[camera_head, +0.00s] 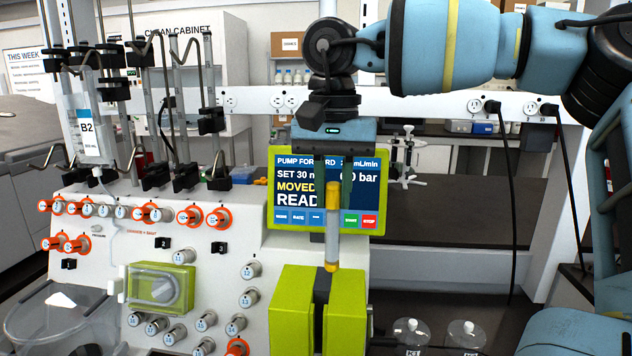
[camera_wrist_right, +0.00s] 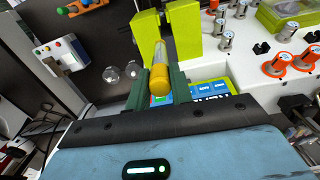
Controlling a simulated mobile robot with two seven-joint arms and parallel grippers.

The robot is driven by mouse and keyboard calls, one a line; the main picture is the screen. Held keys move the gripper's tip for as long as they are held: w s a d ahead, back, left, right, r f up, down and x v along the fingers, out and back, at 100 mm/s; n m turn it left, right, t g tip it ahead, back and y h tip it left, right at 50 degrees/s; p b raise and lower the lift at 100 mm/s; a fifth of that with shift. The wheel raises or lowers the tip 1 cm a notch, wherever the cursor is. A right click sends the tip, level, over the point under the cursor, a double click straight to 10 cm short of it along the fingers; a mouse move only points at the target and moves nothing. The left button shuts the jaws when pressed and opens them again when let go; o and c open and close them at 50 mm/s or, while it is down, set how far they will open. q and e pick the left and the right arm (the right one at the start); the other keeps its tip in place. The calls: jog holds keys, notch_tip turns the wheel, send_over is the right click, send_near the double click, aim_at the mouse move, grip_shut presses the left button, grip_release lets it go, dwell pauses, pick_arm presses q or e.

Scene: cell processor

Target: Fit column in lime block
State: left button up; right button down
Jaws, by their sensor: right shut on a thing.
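The column (camera_head: 332,232) is a pale tube with yellow ends, held upright. My right gripper (camera_head: 333,188) comes down from above and is shut on its upper part. The lime block (camera_head: 290,315) stands below, with a dark gap between its two halves. The column's lower end shows by the top of that gap; I cannot tell whether it touches or is in it. In the right wrist view the column (camera_wrist_right: 160,66) lies between the fingers (camera_wrist_right: 158,95), its far end towards the lime block (camera_wrist_right: 184,32). My left gripper is not in view.
The white processor (camera_head: 200,265) with orange and grey knobs fills the left. Its screen (camera_head: 285,195) is behind the column and fingers. A B2 bag (camera_head: 85,130) hangs at the left.

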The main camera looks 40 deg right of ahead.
aim_at(333, 229)
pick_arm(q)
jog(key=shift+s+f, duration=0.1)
pick_arm(e)
jog(key=shift+w+a+r, duration=0.1)
jog(key=shift+w+a, duration=0.1)
jog(key=shift+a, duration=0.3)
jog(key=shift+w+a+r, duration=0.1)
jog(key=shift+w+a, duration=0.05)
jog(key=shift+a, duration=0.3)
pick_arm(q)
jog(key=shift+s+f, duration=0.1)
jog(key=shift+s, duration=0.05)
pick_arm(e)
jog(key=shift+s, duration=0.1)
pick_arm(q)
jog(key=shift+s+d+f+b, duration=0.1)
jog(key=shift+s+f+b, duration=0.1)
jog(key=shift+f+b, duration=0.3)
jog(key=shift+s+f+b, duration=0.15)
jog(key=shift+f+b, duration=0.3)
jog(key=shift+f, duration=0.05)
pick_arm(e)
notch_tip(333, 229, down, 4)
jog(key=shift+f, duration=0.15)
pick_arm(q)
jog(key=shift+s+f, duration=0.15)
pick_arm(e)
jog(key=shift+f, duration=0.1)
